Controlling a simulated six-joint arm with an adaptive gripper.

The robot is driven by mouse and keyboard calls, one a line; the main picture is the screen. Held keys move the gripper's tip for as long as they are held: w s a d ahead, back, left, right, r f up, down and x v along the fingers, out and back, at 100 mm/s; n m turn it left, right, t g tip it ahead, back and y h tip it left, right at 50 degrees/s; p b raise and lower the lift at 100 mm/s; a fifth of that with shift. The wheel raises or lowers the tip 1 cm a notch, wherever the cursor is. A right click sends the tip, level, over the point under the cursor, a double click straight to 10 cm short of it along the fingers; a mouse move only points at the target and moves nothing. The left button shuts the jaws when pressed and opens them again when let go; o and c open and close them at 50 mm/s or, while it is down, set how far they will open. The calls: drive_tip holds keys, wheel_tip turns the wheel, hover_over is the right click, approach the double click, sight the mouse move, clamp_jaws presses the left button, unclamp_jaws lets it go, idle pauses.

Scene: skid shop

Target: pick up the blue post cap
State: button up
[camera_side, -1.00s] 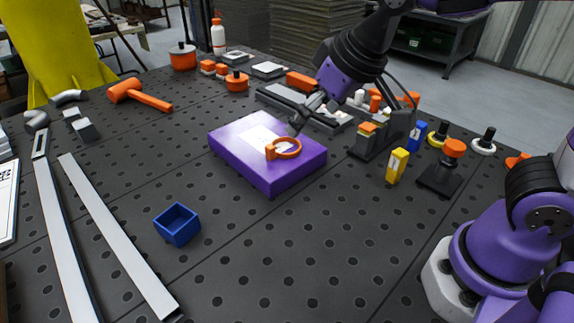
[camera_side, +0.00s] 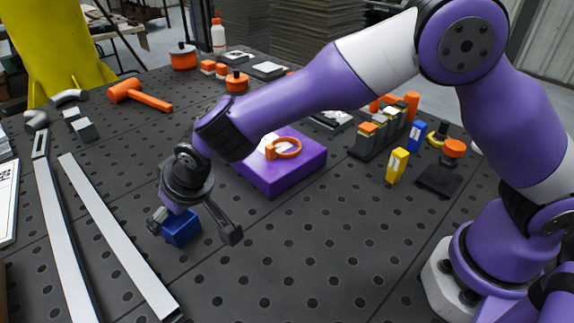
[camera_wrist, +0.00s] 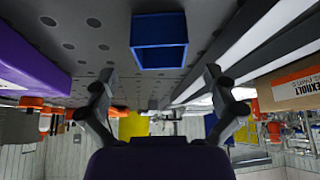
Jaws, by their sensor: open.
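The blue post cap (camera_side: 182,231), a small square open-topped box, sits on the dark perforated table at the front left. In the side view my gripper (camera_side: 196,226) is over it with the fingers spread, one at its left and one to its right; its top is partly hidden behind my gripper. The wrist view shows the blue cap (camera_wrist: 159,56) with its hollow facing the camera, in line with the gap between the two fingers (camera_wrist: 157,84). The fingers look apart from the cap and hold nothing.
A purple block (camera_side: 284,172) with an orange ring (camera_side: 286,149) on it stands behind and right of the cap. Two long pale metal bars (camera_side: 112,232) lie at the left. An orange mallet (camera_side: 140,95) lies farther back. The table's front middle is clear.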

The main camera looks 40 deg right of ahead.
sight(174, 225)
drive_tip(key=x, duration=0.4)
drive_tip(key=shift+w+f, duration=0.2)
drive_tip(key=shift+w, duration=0.05)
drive_tip(key=c, duration=1.1)
drive_tip(key=shift+c, duration=0.2)
drive_tip(key=shift+r, duration=0.1)
